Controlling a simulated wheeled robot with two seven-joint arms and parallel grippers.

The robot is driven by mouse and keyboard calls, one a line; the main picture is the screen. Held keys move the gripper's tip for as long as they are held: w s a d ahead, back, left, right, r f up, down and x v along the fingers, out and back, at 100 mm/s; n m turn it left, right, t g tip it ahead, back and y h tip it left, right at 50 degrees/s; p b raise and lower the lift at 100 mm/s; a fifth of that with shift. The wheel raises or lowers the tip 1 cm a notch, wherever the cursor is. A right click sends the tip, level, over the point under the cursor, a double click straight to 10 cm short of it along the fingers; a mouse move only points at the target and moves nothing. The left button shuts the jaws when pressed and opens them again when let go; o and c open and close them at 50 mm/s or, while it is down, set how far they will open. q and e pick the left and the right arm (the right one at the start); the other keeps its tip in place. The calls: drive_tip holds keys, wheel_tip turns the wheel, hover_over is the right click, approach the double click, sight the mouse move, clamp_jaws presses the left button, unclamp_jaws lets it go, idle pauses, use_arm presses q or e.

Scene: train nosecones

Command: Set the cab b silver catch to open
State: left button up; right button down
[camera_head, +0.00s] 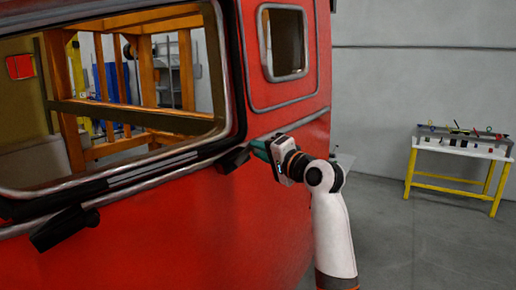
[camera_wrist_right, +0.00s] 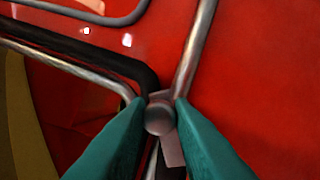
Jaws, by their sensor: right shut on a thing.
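The red train cab nose (camera_head: 215,220) fills the left and middle of the head view. My right gripper (camera_head: 256,150) is at the lower right corner of its large front window. In the right wrist view, the teal fingers of my right gripper (camera_wrist_right: 160,108) are closed on either side of the silver catch (camera_wrist_right: 159,119), a small round metal knob on a flat plate. The catch sits beside the black window seal and a silver rail. In the head view the gripper hides the catch. My left gripper is not in view.
Black wiper parts (camera_head: 66,228) run below the front window (camera_head: 110,90). A smaller side window (camera_head: 285,43) is above my right gripper. A yellow-legged table (camera_head: 462,150) with small items stands by the grey wall at right. The floor between is clear.

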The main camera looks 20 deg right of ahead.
drive_tip(key=shift+d+f+m+h, duration=0.15)
drive_tip(key=shift+f+m+h, duration=0.2)
drive_tip(key=shift+m, duration=0.8)
drive_tip(key=shift+d+f+m+h, duration=0.15)
drive_tip(key=shift+f+m, duration=0.25)
drive_tip(key=shift+m, duration=0.75)
drive_tip(key=shift+f, duration=0.1)
drive_tip(key=c, duration=1.3)
unclamp_jaws()
drive_tip(key=b+v, duration=0.5)
drive_tip(key=v, duration=0.7)
